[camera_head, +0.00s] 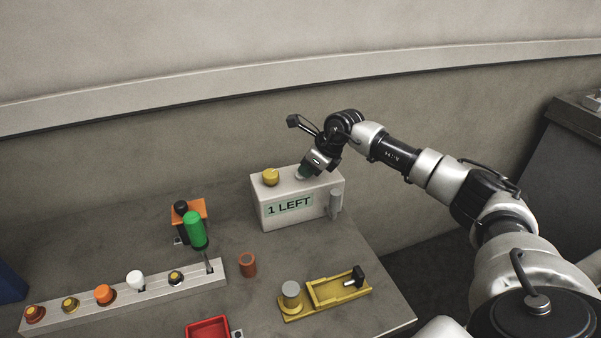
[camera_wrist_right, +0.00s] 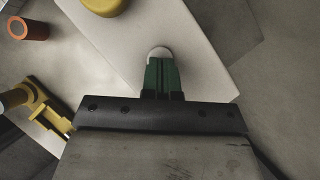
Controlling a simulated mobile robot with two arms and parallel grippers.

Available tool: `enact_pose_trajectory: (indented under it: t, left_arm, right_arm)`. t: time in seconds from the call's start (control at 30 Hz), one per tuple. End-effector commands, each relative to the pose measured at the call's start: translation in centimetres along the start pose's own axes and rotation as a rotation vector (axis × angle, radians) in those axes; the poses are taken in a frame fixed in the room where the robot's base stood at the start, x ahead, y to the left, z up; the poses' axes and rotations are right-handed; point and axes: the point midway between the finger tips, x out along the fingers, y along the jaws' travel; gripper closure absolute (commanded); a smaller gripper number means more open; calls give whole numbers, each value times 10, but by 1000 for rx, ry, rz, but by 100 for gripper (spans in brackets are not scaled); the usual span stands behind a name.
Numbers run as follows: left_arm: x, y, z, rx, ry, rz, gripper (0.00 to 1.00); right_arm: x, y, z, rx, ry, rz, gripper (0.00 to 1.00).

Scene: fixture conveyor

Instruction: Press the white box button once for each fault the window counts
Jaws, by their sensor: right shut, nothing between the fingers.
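The white box (camera_head: 268,218) stands at the back of the grey table. The window (camera_head: 289,206) on its front reads "1 LEFT". A yellow button (camera_head: 270,177) sits on the left of its top. My right gripper (camera_head: 305,173) is shut and empty, pointing down at the right part of the top. In the right wrist view its green fingertips (camera_wrist_right: 161,66) overlap a white round button (camera_wrist_right: 159,52) on the box, partly hidden. I cannot tell whether they touch it or whether it is pressed in. My left gripper is not in view.
A grey rail (camera_head: 150,302) with several coloured knobs lies at left front. A green cylinder (camera_head: 195,230) stands by an orange stand (camera_head: 203,208). An orange-brown cylinder (camera_head: 248,264), a yellow fixture (camera_head: 325,303) and a red tray (camera_head: 190,334) lie in front of the box.

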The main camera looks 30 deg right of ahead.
Motion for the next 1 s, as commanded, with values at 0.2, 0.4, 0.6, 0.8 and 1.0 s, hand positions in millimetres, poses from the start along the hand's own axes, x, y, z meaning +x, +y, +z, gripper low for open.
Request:
enact_pose_trajectory:
  t: [0.2, 0.4, 0.6, 0.8, 1.0]
  left_arm:
    - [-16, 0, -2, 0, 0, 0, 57]
    - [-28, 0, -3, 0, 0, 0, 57]
    - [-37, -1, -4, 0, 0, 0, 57]
    - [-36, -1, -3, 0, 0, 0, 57]
    - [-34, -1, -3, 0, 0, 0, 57]
  right_arm:
    - [-20, 0, 12, 0, 0, -1, 100]
    - [-37, 0, 23, 0, -1, -1, 100]
    - [-50, 0, 31, 0, -1, -1, 100]
    - [-50, 0, 30, 0, -1, 0, 100]
    - [-55, -1, 30, -1, -3, -2, 100]
